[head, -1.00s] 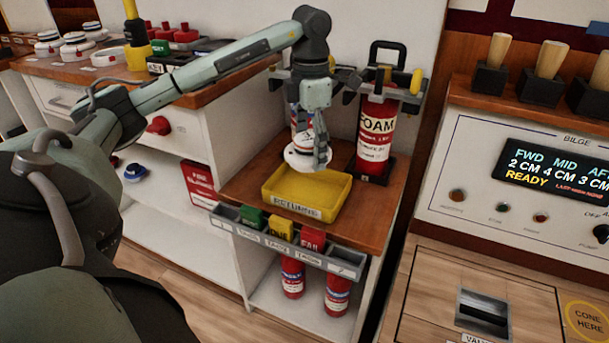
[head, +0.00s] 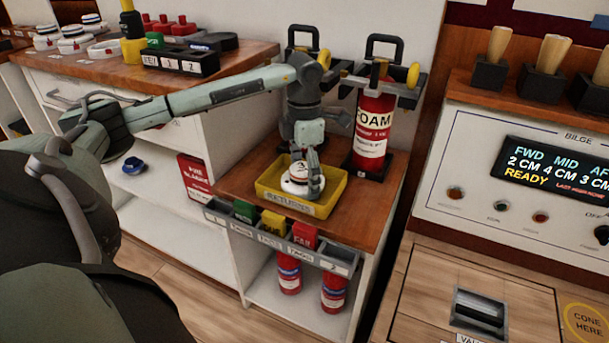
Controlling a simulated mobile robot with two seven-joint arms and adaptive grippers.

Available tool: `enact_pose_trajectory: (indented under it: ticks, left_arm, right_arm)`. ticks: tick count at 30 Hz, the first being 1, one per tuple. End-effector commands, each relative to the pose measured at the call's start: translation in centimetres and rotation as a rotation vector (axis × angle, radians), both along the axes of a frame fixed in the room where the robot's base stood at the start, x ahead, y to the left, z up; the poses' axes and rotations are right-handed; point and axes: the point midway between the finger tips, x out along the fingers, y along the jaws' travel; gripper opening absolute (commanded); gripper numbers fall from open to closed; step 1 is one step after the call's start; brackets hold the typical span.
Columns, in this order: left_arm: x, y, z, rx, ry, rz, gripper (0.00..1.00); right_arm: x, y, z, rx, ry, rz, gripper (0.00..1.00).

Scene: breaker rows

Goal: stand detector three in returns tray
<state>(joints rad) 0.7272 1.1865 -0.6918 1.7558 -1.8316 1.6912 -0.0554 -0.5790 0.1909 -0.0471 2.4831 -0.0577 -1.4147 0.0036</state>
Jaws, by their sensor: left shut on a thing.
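A round white detector with a dark band (head: 295,184) is low inside the yellow returns tray (head: 325,208), toward its middle. My left gripper (head: 308,180) points down into the tray from behind and is shut on the detector. I cannot tell whether the detector's base touches the tray floor. Any number on the detector is too small to read. Several similar white detectors (head: 73,41) stand on the wooden counter at the upper left. My right gripper does not show.
A red foam extinguisher (head: 373,130) stands on a bracket right behind the tray. A grey rail with green, yellow and red tags (head: 272,226) runs along the shelf front. Free wood lies right of the tray.

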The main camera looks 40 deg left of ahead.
Motion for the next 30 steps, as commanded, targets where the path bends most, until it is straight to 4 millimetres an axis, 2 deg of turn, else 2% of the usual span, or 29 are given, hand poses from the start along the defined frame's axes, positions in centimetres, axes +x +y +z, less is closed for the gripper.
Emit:
enact_pose_trajectory:
  ticks: [7,8,11,25,30]
  left_arm:
    - [0.0,0.0,-0.2,0.000,0.000,0.000,0.52]
    - [0.0,0.0,-0.2,0.000,0.001,0.000,0.87]
    - [0.0,0.0,-0.2,0.000,0.001,0.000,0.99]
    - [0.0,0.0,0.1,0.000,0.000,0.001,1.00]
    - [0.1,0.1,3.2,0.001,-0.004,0.001,1.00]
  right_arm:
    - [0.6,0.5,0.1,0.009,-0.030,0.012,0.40]
    - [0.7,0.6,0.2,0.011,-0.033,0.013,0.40]
    - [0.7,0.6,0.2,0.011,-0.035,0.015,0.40]
    - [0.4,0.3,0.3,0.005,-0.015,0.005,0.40]
    - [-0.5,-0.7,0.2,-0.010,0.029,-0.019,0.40]
